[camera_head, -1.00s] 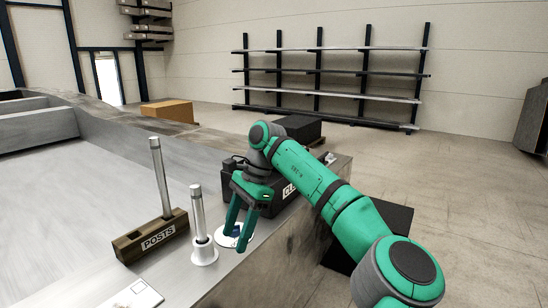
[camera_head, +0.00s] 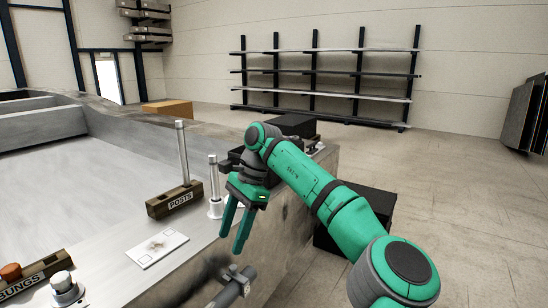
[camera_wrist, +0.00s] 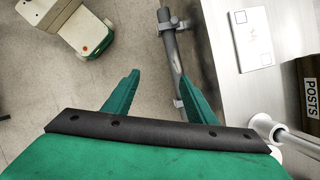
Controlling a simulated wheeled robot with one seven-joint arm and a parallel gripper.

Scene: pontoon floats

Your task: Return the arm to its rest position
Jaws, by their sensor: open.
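My green arm reaches in from the lower right in the head view. My gripper (camera_head: 236,228) hangs with its two green fingers spread and nothing between them. It is at the outer edge of the grey float deck, beside a silver post standing in a white base (camera_head: 214,195). In the wrist view my gripper (camera_wrist: 158,95) is also open and empty, above the floor and a grey pipe (camera_wrist: 177,70) that runs along the float's side.
A wooden POSTS block (camera_head: 172,200) holds an upright post. A white card (camera_head: 157,248) lies on the deck. A BUNGS block (camera_head: 35,272) stands at lower left. A black box (camera_head: 352,215) is beside the float.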

